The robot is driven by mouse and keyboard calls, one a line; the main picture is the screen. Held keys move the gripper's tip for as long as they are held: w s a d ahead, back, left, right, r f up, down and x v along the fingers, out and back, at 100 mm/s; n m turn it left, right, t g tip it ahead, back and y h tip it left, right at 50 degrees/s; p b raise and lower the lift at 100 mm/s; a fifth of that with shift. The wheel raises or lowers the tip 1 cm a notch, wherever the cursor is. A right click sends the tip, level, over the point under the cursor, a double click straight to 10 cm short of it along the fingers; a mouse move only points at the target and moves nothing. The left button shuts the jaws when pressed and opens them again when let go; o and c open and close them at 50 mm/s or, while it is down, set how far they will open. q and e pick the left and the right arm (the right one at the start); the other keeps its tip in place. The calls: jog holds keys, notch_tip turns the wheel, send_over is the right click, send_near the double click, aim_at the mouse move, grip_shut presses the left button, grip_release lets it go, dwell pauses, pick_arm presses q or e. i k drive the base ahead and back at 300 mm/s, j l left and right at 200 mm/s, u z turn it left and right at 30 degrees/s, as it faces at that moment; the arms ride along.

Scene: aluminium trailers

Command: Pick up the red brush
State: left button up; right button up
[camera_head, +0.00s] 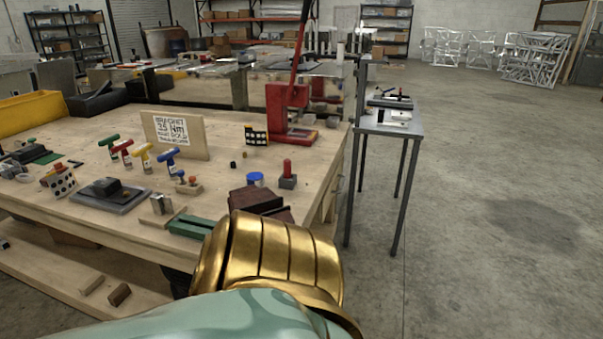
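I cannot pick out a red brush for certain. A red T-shaped handled tool (122,149) stands on the wooden workbench (110,218), in a row between a green one (109,142) and a yellow one (142,154), with a blue one (167,157) at the right end. A small red upright piece (287,167) stands on a grey block near the bench's right side. Both are too small to tell whether either is a brush. One of my arms, mint and gold, fills the bottom middle. No gripper fingers show.
A red lever press (288,108) stands at the bench's back right corner. A lettered board (178,136) stands behind the handled tools. Dark brown blocks (255,200) lie beside my arm. A grey metal stand (385,127) is to the right. The concrete floor further right is open.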

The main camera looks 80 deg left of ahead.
aim_at(286, 163)
jog(key=i+j+u, duration=0.1)
jog(key=i+u, duration=0.75)
jog(key=i+l+u, duration=0.15)
jog(key=i+u, duration=0.3)
jog(key=k, duration=0.1)
